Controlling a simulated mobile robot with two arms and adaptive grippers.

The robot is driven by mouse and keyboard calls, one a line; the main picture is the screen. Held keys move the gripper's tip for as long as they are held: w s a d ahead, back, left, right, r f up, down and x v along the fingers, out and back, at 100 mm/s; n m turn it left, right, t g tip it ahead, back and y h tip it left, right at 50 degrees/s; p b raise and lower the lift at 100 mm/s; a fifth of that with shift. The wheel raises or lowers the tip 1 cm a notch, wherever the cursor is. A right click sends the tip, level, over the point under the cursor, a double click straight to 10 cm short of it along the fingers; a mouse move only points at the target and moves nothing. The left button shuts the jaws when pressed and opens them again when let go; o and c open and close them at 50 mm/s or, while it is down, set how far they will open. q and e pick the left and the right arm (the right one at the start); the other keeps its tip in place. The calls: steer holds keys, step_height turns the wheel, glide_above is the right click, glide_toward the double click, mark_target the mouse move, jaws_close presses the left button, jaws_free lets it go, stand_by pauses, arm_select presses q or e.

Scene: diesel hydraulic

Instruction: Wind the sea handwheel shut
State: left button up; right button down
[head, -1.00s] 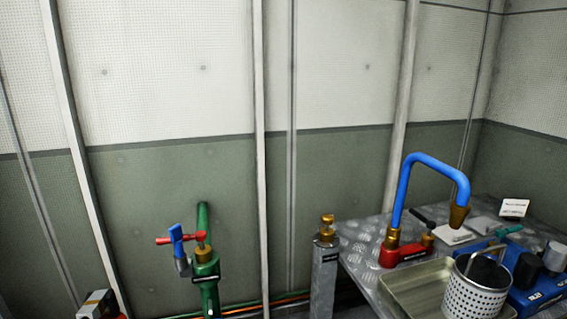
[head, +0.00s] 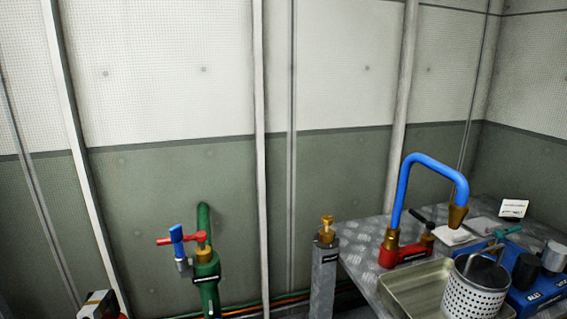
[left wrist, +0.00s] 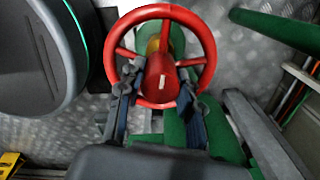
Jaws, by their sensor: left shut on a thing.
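The red handwheel (left wrist: 204,43) has a round rim, spokes and a red hub with a pale mark. It fills the upper middle of the left wrist view, above green pipework (left wrist: 174,128). My left gripper (left wrist: 163,86) has its two dark blue fingers at the lower part of the wheel, one on each side of the hub. It is shut on the wheel. The exact contact of the fingertips is hard to tell. I cannot make out the wheel or my left gripper clearly in the head view. My right gripper is in neither view.
A green pipe (head: 209,292) with a red cross handle and blue lever (head: 177,242) stands by the wall. A grey post (head: 324,275) is right of it. A metal bench (head: 352,240) holds a blue bent pipe (head: 402,180), tray (head: 402,300) and perforated basket (head: 472,298).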

arm_select(q)
steer(key=m, duration=0.5)
steer(key=shift+s+a+f, duration=0.15)
steer(key=shift+a+f, duration=0.1)
steer(key=shift+f, duration=0.1)
steer(key=m, duration=0.9)
steer(key=shift+m, duration=0.4)
steer(key=m, duration=0.3)
steer(key=shift+s, duration=0.1)
steer(key=o, duration=1)
steer(key=shift+d+f, duration=0.1)
steer(key=shift+w+r, duration=0.2)
steer(key=shift+w, duration=0.05)
